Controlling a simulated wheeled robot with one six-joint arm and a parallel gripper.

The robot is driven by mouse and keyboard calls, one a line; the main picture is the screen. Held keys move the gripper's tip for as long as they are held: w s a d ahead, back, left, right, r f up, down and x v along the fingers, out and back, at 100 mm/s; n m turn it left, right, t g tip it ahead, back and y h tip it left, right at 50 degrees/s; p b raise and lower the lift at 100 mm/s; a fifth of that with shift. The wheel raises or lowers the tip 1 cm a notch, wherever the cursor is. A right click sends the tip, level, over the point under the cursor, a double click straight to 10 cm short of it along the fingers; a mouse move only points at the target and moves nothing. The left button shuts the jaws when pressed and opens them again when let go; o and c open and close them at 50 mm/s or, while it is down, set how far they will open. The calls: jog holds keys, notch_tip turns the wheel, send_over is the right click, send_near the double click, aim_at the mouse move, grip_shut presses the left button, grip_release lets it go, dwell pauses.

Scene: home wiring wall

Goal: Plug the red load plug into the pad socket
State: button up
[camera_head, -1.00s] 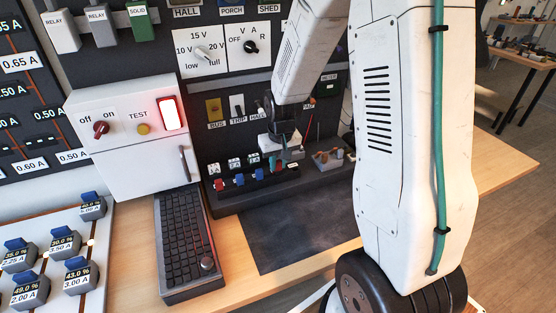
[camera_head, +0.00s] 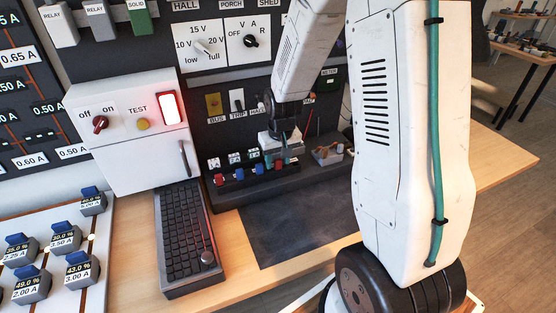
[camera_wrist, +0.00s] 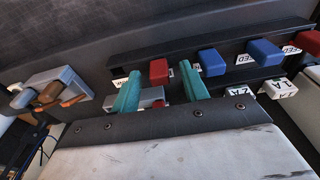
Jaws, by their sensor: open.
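My gripper (camera_wrist: 160,90) is open, its two teal fingers spread. In the head view my gripper (camera_head: 286,160) hangs over the right part of a dark plug rail. A red plug (camera_wrist: 158,70) sits on the rail just beyond the gap between the fingers; I see no contact. It is the rightmost red plug (camera_head: 277,163) in the head view. Two blue plugs (camera_wrist: 212,62) (camera_wrist: 264,50) and another red plug (camera_wrist: 308,41) follow along the rail. A grey and reddish piece (camera_wrist: 152,98) shows between the fingers, partly hidden. I cannot tell which thing is the pad socket.
Small labelled blocks (camera_head: 234,158) stand in a row behind the plugs. A grey holder with brown and orange items (camera_wrist: 52,90) is beside the rail. A keyboard (camera_head: 182,240) and a dark mat (camera_head: 295,235) lie in front. The mat is clear.

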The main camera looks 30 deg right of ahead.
notch_tip(320, 180, up, 7)
jog(key=s, duration=0.1)
jog(key=shift+r, duration=0.2)
jog(key=shift+a, duration=0.1)
dwell(0.4)
jog(key=s+a+r, duration=0.3)
jog(key=s+r, duration=0.2)
jog(key=s, duration=0.3)
jog(key=s+a+r+n, duration=0.1)
jog(key=s+a+r, duration=0.3)
jog(key=s, duration=0.5)
jog(key=s+a+r+n, duration=0.1)
jog(key=s+a+r, duration=0.2)
jog(key=s+r, duration=0.3)
jog(key=shift+s+a+r, duration=0.15)
jog(key=shift+s+a, duration=0.15)
jog(key=shift+s, duration=0.95)
